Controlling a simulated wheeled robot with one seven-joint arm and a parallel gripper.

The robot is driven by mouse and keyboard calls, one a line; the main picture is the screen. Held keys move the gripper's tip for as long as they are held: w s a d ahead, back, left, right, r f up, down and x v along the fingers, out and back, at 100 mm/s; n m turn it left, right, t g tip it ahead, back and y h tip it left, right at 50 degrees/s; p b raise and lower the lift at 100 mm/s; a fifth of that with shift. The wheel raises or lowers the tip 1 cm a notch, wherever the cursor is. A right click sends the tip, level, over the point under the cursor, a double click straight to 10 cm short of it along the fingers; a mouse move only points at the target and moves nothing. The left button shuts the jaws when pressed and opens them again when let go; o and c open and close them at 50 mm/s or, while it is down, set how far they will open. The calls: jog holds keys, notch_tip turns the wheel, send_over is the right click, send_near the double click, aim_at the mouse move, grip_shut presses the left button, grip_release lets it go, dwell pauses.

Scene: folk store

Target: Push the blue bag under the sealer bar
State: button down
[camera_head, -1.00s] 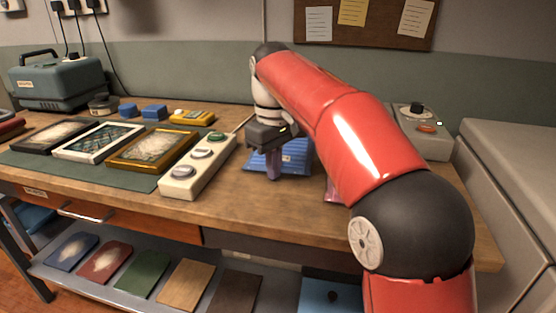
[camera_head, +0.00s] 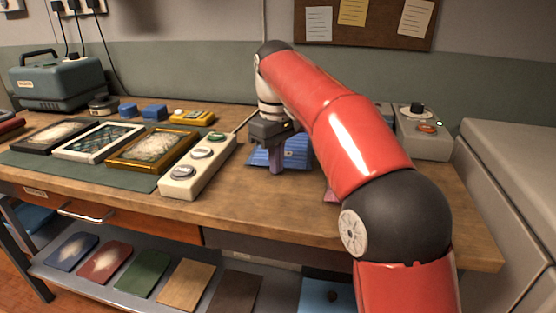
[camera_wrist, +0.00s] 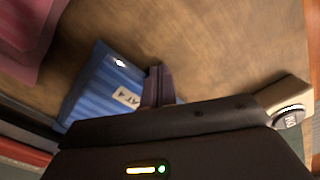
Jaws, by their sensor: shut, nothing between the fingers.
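The blue bag (camera_head: 260,159) is striped and lies flat on the wooden bench, partly hidden by my gripper in the head view. In the wrist view the blue bag (camera_wrist: 95,88) shows a white label and a small bright mark. My gripper (camera_head: 277,170) points down with its fingers shut and empty. In the wrist view its fingers (camera_wrist: 158,84) overlap the bag's edge; I cannot tell whether they touch it. I cannot clearly make out the sealer bar; my arm covers the bench right of the bag in the head view.
A pink bag (camera_wrist: 28,35) lies near the blue one. A white button strip (camera_head: 198,168) stands left of my gripper, with picture frames (camera_head: 153,149) beyond it. A grey control box (camera_head: 424,138) with a black knob stands at the right. The bench front is clear.

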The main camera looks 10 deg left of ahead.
jog(key=shift+w, duration=0.75)
jog(key=shift+s, duration=0.1)
jog(key=shift+s+b, duration=0.55)
jog(key=shift+s, duration=0.3)
